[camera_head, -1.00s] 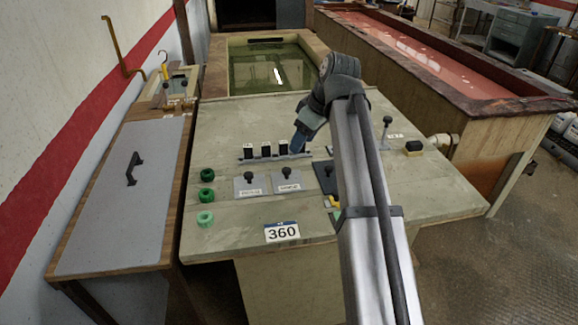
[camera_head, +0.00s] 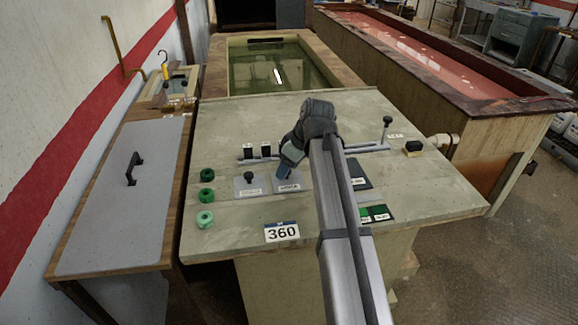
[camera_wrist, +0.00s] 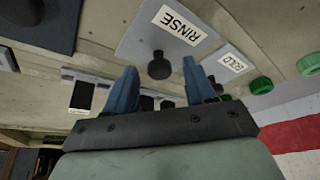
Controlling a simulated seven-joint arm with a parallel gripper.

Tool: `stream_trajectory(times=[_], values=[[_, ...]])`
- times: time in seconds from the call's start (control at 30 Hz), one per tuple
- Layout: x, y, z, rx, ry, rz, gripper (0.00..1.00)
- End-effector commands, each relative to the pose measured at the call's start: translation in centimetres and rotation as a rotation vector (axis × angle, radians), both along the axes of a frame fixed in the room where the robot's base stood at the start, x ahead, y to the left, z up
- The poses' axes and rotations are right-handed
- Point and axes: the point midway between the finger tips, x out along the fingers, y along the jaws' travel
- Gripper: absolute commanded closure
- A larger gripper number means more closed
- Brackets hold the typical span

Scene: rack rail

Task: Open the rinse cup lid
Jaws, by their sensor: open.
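The rinse cup lid (camera_wrist: 137,42) is a flat grey plate with a RINSE label and a black knob (camera_wrist: 160,66). It lies flat on the bench top. In the head view the lid (camera_head: 287,188) is partly covered by my gripper (camera_head: 281,173). In the wrist view my gripper (camera_wrist: 160,68) is open, with a blue finger on each side of the knob in the picture. I cannot tell whether the fingers touch the knob or are still above it. Nothing is held.
A second grey lid with a black knob (camera_head: 249,178) lies just left. Behind are a rail with black blocks (camera_head: 248,151). Green rings (camera_head: 206,196) sit at the left edge. A dark plate (camera_head: 358,174) lies right. A lever (camera_head: 386,130) stands farther right.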

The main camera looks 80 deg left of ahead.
Motion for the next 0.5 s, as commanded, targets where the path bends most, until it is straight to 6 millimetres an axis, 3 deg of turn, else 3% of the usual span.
stream_trajectory(times=[0.17, 0.5], values=[[0.00, 0.00, -0.01, 0.000, 0.000, 0.000, 0.45], [0.01, -0.01, 0.01, 0.000, 0.000, 0.000, 0.77]])
